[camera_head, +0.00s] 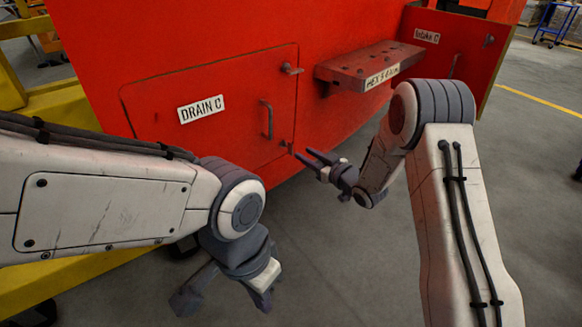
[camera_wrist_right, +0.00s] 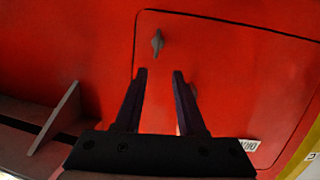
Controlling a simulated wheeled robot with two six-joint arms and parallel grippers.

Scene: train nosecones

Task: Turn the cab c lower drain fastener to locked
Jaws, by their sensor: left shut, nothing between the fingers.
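The red drain panel (camera_head: 215,75) carries a white DRAIN C label (camera_head: 201,109). The lower fastener (camera_head: 287,145) is a small grey knob near the panel's lower right corner. In the right wrist view the same fastener (camera_wrist_right: 157,41) looks like a narrow upright diamond. My right gripper (camera_head: 305,153) is open and empty, its fingers pointing at the panel. In the right wrist view its fingertips (camera_wrist_right: 160,72) appear just below the fastener, with the fastener roughly in line with the gap. Contact is not visible. My left gripper (camera_head: 225,292) is shut and empty, low in front of the panel.
The upper fastener (camera_head: 291,69) and a vertical bar handle (camera_head: 266,120) are on the panel. A red shelf (camera_head: 368,65) juts out on the right, with an Intake C panel (camera_head: 460,45) beyond. A yellow frame (camera_head: 60,105) is at left. Grey floor lies below.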

